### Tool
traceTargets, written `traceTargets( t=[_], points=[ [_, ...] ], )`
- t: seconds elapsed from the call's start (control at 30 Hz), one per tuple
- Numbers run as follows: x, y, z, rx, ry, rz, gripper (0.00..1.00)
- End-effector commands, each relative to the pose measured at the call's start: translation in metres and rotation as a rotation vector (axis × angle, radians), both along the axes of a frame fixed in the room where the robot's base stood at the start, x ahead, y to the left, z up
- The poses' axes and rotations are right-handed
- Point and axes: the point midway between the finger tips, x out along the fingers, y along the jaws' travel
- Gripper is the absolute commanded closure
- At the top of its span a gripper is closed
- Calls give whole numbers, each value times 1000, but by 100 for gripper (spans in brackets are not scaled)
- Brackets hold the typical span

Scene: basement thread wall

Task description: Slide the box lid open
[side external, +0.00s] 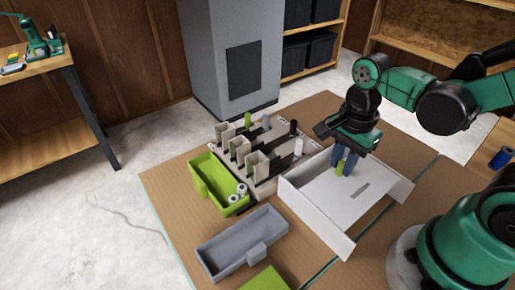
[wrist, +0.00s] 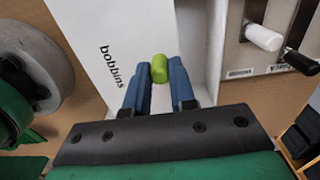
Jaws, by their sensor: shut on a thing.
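A white box (side external: 316,216) stands on the brown work surface, right of centre in the side view. Its flat white lid (wrist: 95,22) bears the word "bobbins" in the wrist view. The lid lies between raised white edges; I cannot tell how far it is open. My gripper (side external: 343,163) points down over the far part of the box. Its blue fingers are shut on a small lime green cylinder (wrist: 158,68), which also shows in the side view (side external: 339,170). I cannot tell whether the cylinder is fixed to the lid, and its underside is hidden.
Left of the box is a rack (side external: 222,133) with upright holders and several coloured cylinders. A lime green tray (side external: 207,187) holds white spools. A grey tray (side external: 221,261) lies in front. A grey column (side external: 240,50) stands behind. A blue spool (side external: 501,158) is at right.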

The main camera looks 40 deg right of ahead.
Motion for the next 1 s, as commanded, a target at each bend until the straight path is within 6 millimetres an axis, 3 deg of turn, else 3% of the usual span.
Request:
traceTargets(
  t=[0.7, 1.0],
  points=[
    [-47, 0, 0, 0, 0, 0, 100],
    [-53, 0, 0, 0, 2, 0, 100]
  ],
)
